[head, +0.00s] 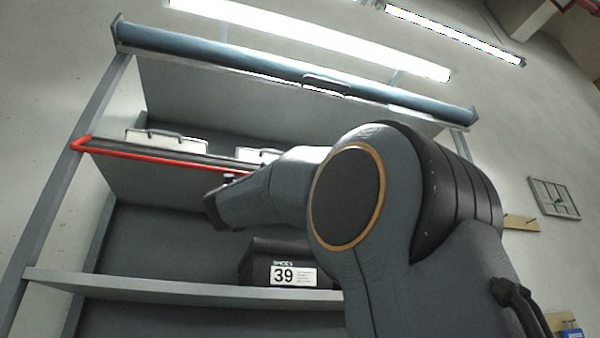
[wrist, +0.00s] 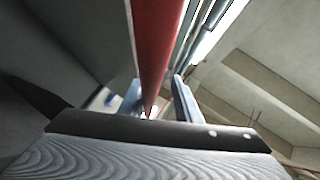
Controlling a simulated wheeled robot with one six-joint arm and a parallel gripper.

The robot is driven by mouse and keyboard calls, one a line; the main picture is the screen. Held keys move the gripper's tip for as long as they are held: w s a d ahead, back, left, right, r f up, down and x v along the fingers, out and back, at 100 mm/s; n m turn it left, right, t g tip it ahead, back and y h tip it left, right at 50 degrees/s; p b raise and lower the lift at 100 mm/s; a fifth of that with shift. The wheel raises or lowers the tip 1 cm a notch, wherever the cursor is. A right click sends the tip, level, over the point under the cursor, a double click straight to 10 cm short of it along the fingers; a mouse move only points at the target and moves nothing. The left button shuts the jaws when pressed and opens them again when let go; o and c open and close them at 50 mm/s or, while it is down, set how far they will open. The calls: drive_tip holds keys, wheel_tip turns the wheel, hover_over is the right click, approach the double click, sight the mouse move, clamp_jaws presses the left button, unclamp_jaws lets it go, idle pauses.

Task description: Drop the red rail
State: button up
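The red rail (head: 150,155) runs along the front edge of the upper shelf in the head view, with a bent end at the left. Its right part is hidden behind my arm. My gripper (head: 230,179) is at the rail's visible right part, mostly hidden by my own wrist. In the wrist view the red rail (wrist: 155,40) comes down from the top and narrows between the two fingers of my gripper (wrist: 156,98). The fingers stand apart, with a gap visible on either side of the rail. I cannot see contact with it.
White boxes with dark handles (head: 165,139) sit on the upper shelf behind the rail. A black shoe box marked 39 (head: 262,262) stands on the lower shelf (head: 180,288). A blue-grey bar (head: 230,60) crosses the top of the rack.

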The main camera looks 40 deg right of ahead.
drive_tip(key=b+v, duration=0.1)
drive_tip(key=v, duration=0.6)
drive_tip(key=shift+a+f+b, duration=0.2)
drive_tip(key=shift+b, duration=0.1)
drive_tip(key=b+v, duration=0.7)
drive_tip(key=v, duration=0.2)
drive_tip(key=shift+f, duration=0.15)
idle(0.5)
drive_tip(key=shift+w+d, duration=0.1)
drive_tip(key=shift+w, duration=0.05)
drive_tip(key=shift+b, duration=0.75)
